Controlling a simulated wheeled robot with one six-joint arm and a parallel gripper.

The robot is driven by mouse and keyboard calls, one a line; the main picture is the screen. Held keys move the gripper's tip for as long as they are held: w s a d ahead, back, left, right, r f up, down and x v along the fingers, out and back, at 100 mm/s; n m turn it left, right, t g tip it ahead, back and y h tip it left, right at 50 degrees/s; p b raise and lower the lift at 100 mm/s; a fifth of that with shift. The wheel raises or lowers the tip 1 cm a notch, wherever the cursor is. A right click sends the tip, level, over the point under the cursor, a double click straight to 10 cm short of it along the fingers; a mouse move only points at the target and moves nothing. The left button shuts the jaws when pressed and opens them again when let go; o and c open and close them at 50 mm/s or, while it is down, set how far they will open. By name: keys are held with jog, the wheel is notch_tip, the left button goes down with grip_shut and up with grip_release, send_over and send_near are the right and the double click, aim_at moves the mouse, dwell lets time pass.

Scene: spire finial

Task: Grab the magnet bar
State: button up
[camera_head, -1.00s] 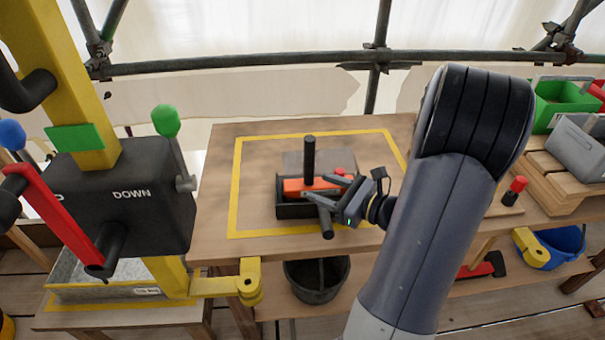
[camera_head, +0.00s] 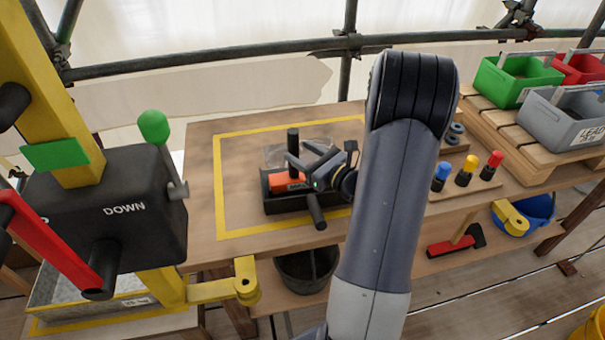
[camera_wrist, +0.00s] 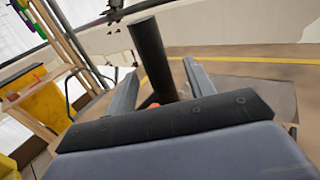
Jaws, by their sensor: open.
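The magnet bar appears to be the orange-red bar (camera_head: 284,181) with dark lettering, lying in a black tray (camera_head: 285,206) on the table. A black upright post (camera_head: 293,140) rises beside it, and a second black cylinder (camera_head: 317,213) sticks out at the tray's front. My gripper (camera_head: 299,155) is open over the tray and hides the bar's right part. In the wrist view, a black cylinder (camera_wrist: 152,58) stands between my two spread fingers, with a bit of orange (camera_wrist: 153,104) at its foot. I cannot tell whether the fingers touch it.
Colored pegs (camera_head: 466,170) and green and grey bins (camera_head: 520,80) stand to the right. A lever box marked DOWN (camera_head: 120,200) stands left. A dark bucket (camera_head: 306,270) is below the table edge.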

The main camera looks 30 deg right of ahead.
aim_at(298, 151)
jog(key=x, duration=0.3)
jog(key=shift+w+a, duration=0.1)
jog(key=shift+a, duration=0.05)
grip_shut()
dwell(0.4)
